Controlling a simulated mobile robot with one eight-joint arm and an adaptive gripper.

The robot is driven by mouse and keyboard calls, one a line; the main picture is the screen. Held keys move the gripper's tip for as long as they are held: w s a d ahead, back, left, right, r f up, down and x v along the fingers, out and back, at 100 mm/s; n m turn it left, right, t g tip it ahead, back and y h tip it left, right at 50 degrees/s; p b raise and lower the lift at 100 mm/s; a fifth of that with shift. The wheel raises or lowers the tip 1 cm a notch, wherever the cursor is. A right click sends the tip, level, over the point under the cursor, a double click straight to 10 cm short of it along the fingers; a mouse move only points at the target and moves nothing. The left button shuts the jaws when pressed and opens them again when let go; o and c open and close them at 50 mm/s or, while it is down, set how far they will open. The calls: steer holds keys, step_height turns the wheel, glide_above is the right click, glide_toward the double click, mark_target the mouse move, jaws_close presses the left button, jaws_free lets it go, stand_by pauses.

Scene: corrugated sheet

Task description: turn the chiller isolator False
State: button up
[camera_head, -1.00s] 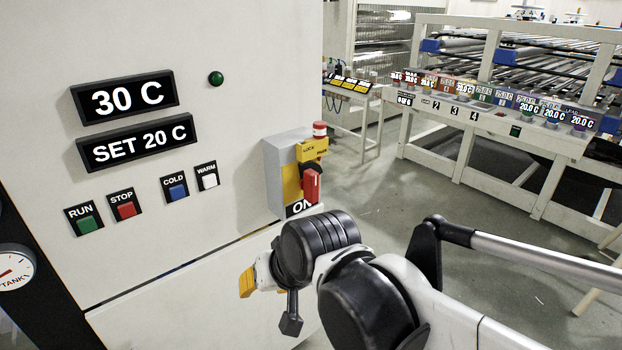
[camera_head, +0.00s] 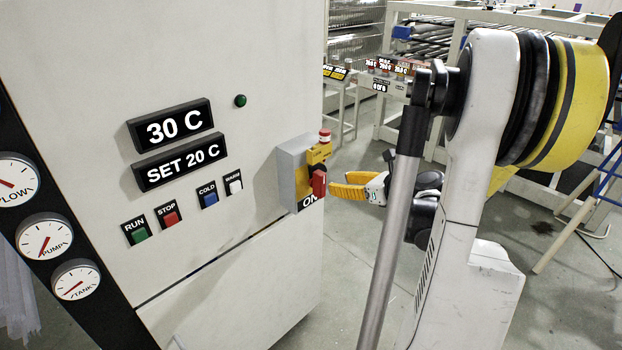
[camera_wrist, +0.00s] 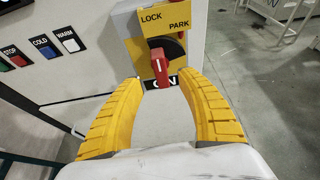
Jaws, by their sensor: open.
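The chiller isolator is a grey box with a yellow plate (camera_wrist: 137,54) on the right part of the cabinet front. Its red handle (camera_head: 319,183) points down toward a black ON label; in the wrist view the handle (camera_wrist: 159,68) hangs upright below the words LOCK and PARK. My gripper (camera_wrist: 168,84) has yellow fingers, spread open and empty. In the wrist view the handle's lower end shows between the fingertips; I cannot tell its exact depth from them. In the head view my gripper (camera_head: 333,183) is just right of the handle, and the fingers overlap each other.
The white cabinet (camera_head: 235,285) carries displays reading 30 C and SET 20 C, and several push buttons (camera_head: 171,217). Round gauges (camera_head: 45,240) are at left. Open grey floor (camera_head: 345,240) lies right of the cabinet.

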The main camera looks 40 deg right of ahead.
mark_target(324, 181)
steer(key=b+x, duration=0.1)
steer(key=x, duration=0.8)
steer(key=shift+w+f+b, duration=0.1)
steer(key=shift+b, duration=0.3)
jaws_close()
